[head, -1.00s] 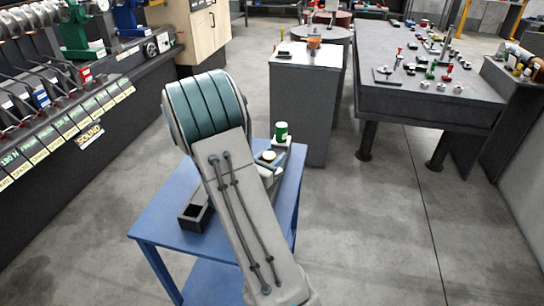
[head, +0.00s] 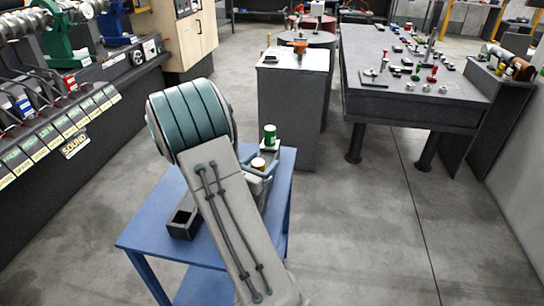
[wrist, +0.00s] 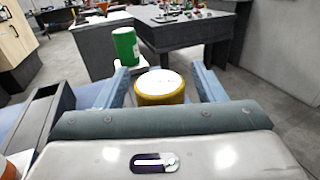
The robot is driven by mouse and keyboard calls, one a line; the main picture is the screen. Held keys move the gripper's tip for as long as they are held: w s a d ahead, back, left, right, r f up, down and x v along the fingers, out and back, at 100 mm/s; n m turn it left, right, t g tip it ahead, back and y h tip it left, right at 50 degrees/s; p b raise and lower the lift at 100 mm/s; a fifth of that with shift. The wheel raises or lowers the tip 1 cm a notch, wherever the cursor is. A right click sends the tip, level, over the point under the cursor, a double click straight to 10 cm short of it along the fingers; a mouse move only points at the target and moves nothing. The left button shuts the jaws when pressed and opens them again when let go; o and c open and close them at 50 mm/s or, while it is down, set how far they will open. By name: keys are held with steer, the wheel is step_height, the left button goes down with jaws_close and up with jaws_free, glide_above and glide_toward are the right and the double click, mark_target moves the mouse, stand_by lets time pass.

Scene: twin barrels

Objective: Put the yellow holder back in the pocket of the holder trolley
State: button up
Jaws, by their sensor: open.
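The yellow holder (wrist: 160,92), a short cylinder with a pale top, stands between the fingers of my gripper (wrist: 163,88) in the wrist view. Gaps show on both sides, so the fingers look apart from it; my gripper is open. In the head view the holder (head: 258,163) is small, beyond my arm, near the far right of the blue holder trolley (head: 150,230). A black open-topped box (head: 184,217), which looks like the pocket, is on the trolley left of my arm. It also shows at left in the wrist view (wrist: 38,118). The holder's base is hidden.
A green cylinder (head: 269,133) stands on a pale plate just beyond the yellow holder. A grey cabinet (head: 290,110) is behind the trolley. A dark table (head: 420,105) with small parts is at the right. Open floor lies right of the trolley.

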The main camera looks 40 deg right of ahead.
steer(key=shift+r, duration=0.45)
step_height(320, 180, up, 3)
steer(key=shift+f, duration=0.1)
steer(key=s+d+r, duration=0.6)
steer(key=s+r, duration=0.1)
steer(key=s, duration=0.3)
steer(key=shift+b, duration=0.3)
steer(key=shift+d+r, duration=0.1)
